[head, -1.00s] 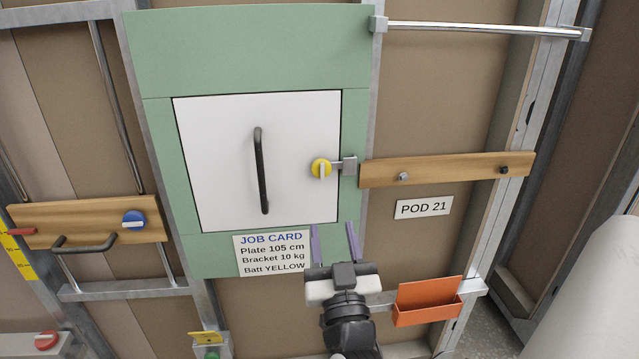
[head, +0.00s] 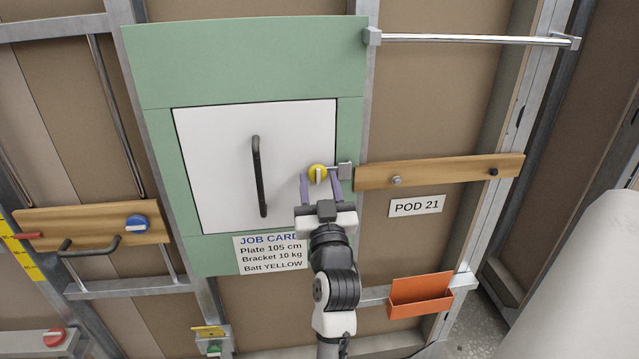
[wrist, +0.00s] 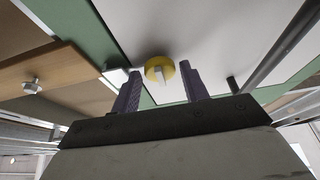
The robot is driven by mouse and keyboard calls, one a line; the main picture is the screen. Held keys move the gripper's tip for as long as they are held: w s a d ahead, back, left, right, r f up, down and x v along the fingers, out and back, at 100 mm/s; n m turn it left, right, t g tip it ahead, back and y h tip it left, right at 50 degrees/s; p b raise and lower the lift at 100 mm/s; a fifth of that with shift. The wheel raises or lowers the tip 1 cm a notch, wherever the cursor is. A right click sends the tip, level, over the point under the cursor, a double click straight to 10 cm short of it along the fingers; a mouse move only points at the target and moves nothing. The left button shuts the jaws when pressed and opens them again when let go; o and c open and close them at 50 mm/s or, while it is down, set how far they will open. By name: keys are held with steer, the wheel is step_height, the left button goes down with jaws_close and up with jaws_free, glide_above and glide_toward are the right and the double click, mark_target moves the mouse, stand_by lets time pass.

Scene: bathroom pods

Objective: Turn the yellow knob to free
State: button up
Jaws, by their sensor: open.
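The yellow knob (head: 317,173) is a round disc with a pale grip bar, on the right edge of a white door panel (head: 215,150). Its bar points roughly downward in the head view. A grey latch block (head: 345,171) sits just right of the knob. My gripper (head: 320,182) is open, with its purple fingers just below the knob, one toward each side. In the wrist view the knob (wrist: 159,69) shows between the fingertips (wrist: 160,75) and a little beyond them. Contact with the knob cannot be told.
A black door handle (head: 259,176) stands left of the knob. A wooden rail (head: 440,172) with small pegs is at the right. A job card (head: 270,258) is below the door, partly covered by my arm. An orange bin (head: 420,296) is lower right.

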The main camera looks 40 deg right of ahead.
steer(key=shift+c, duration=0.5)
steer(key=c, duration=0.6)
steer(key=shift+f, duration=0.1)
